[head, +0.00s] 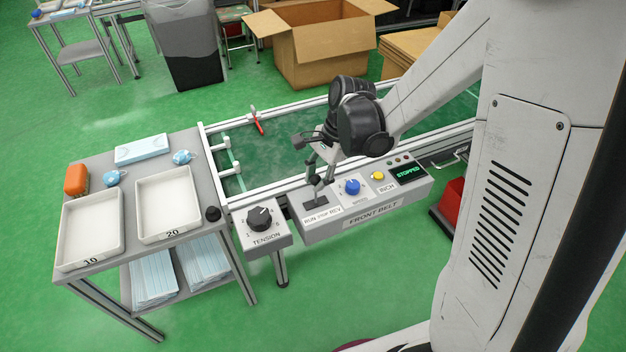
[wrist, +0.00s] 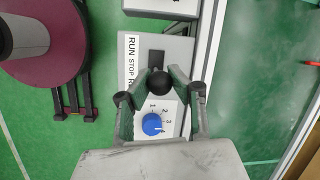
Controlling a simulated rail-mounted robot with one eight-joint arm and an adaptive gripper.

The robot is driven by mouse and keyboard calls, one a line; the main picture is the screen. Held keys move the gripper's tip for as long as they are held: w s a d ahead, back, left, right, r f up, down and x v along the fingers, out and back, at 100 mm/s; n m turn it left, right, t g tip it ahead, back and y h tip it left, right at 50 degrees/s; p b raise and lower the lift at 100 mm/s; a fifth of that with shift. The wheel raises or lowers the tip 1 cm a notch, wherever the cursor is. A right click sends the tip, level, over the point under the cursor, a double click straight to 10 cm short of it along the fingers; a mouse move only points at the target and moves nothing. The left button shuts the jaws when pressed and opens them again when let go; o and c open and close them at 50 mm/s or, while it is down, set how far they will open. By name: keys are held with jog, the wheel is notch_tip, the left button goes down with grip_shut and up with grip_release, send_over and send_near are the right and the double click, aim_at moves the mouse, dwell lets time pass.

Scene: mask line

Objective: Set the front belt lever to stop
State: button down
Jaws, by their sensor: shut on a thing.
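The front belt control box (head: 385,203) carries a lever slot labelled RUN STOP REV at its left end. The lever's round black knob (wrist: 160,83) sits between the two fingers of my gripper (wrist: 160,80), which is shut on it. In the head view my gripper (head: 318,178) is over the left end of the box and partly hides the lever. In the wrist view the knob lies beside the STOP-to-REV part of the label; its exact setting is hard to tell. The green display (head: 408,171) reads STOPPED.
A blue speed knob (head: 352,187) and a yellow INCH button (head: 377,175) stand close right of the lever. A black tension knob (head: 259,217) is on a separate box to the left. The green belt (head: 280,148) runs behind, with a red-handled tool (head: 257,122) at its far edge.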

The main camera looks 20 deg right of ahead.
jog(key=shift+d, duration=0.15)
jog(key=c, duration=1.5)
grip_release()
jog(key=shift+o, duration=0.2)
jog(key=shift+r, duration=0.1)
jog(key=v, duration=1.2)
jog(key=s+r+n+t+h+p, duration=0.3)
jog(key=s+r+n+t+p, duration=0.4)
jog(key=s+r+n, duration=0.6)
notch_tip(320, 180, up, 2)
jog(key=shift+s+a+p, duration=0.3)
jog(key=shift+s+p, duration=0.7)
jog(key=shift+s, duration=0.15)
